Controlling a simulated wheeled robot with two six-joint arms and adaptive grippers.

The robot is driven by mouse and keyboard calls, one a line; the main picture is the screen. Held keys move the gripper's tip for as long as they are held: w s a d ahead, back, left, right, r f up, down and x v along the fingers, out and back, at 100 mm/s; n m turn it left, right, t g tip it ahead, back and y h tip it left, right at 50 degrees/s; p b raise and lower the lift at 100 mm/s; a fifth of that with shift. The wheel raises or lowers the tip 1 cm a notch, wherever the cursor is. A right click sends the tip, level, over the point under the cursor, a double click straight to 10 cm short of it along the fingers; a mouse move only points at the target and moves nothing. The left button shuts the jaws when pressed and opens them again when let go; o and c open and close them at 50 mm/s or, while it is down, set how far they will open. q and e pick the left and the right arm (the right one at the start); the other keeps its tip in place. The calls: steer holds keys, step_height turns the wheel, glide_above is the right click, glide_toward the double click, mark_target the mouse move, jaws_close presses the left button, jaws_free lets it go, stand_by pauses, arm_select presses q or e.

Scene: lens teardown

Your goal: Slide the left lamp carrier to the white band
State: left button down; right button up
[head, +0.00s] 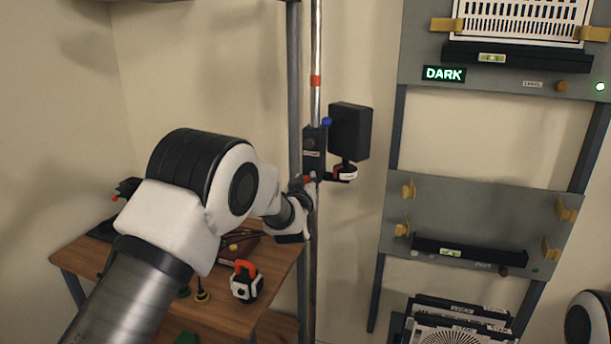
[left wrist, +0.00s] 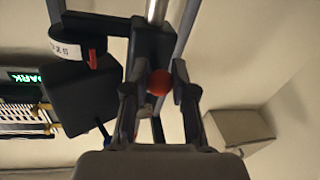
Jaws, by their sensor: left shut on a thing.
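The left lamp carrier (head: 314,152) is a black block around an upright chrome pole (head: 317,40). A black lamp box (head: 349,132) and a blue knob (head: 326,122) are on its right side. My left gripper (head: 306,184) is at the carrier's lower end. In the left wrist view its fingers (left wrist: 159,95) are shut on a red ball knob (left wrist: 159,82) in front of the carrier (left wrist: 152,45). A red band (head: 316,81) is on the pole above the carrier. I cannot make out a white band on the pole. My right gripper is not in view.
A grey upright post (head: 294,90) stands just left of the pole. A rack (head: 480,200) with grey panels and a lit DARK sign (head: 444,73) is at right. A wooden table (head: 218,312) with tools is below left. The pole between carrier and red band looks clear.

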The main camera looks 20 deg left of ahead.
arm_select(q)
step_height(320, 180, down, 8)
steer(key=b, duration=0.4)
steer(key=shift+f, duration=0.15)
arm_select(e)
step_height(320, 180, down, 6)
arm_select(q)
steer(key=c, duration=0.9)
jaws_free()
steer(key=shift+c, duration=0.2)
steer(key=s+d, duration=0.2)
steer(key=s, duration=0.9)
steer(key=shift+s, duration=0.4)
